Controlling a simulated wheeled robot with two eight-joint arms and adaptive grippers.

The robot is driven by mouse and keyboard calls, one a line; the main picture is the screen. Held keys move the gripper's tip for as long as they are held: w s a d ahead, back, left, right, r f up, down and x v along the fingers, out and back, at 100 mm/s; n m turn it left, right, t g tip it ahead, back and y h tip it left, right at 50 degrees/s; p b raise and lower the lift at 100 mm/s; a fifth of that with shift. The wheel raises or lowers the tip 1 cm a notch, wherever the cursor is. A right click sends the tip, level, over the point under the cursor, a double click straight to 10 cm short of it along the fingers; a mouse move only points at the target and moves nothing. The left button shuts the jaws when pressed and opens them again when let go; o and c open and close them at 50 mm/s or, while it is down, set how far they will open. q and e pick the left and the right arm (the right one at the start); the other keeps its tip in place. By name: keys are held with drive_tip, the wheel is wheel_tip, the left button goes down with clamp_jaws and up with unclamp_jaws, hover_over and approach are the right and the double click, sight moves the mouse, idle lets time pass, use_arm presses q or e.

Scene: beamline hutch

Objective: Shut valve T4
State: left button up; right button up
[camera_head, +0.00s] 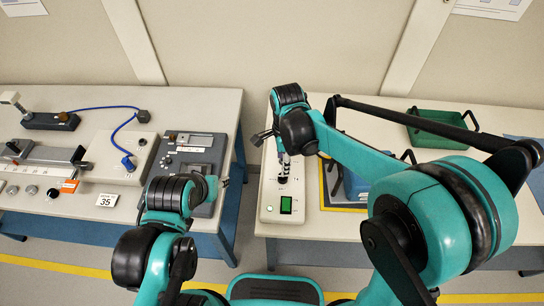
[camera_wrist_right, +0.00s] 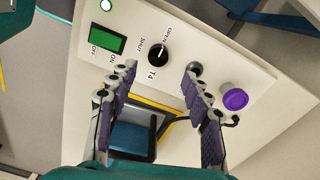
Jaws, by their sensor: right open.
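Valve T4 is a black round knob (camera_wrist_right: 158,54) marked OPEN and SHUT on a pale panel (camera_wrist_right: 235,65). Its small pale mark seems to lean toward OPEN. The panel (camera_head: 268,214) lies on the right bench in the head view, where my gripper hides the knob. My right gripper (camera_head: 284,179) points down over the panel. In the wrist view the right gripper (camera_wrist_right: 161,72) is open and empty, its fingertips on either side of the knob's line and apart from it. My left gripper (camera_head: 223,182) is near the left bench's right edge; its jaws are unclear.
A green tray (camera_head: 437,140) is behind. Instruments crowd the left bench (camera_head: 215,105).

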sight(283, 178)
wheel_tip(283, 178, down, 7)
drive_tip(key=b, duration=0.3)
drive_tip(key=shift+d+f, duration=0.1)
drive_tip(key=shift+s+f, duration=0.1)
drive_tip(key=shift+f, duration=0.1)
clamp_jaws()
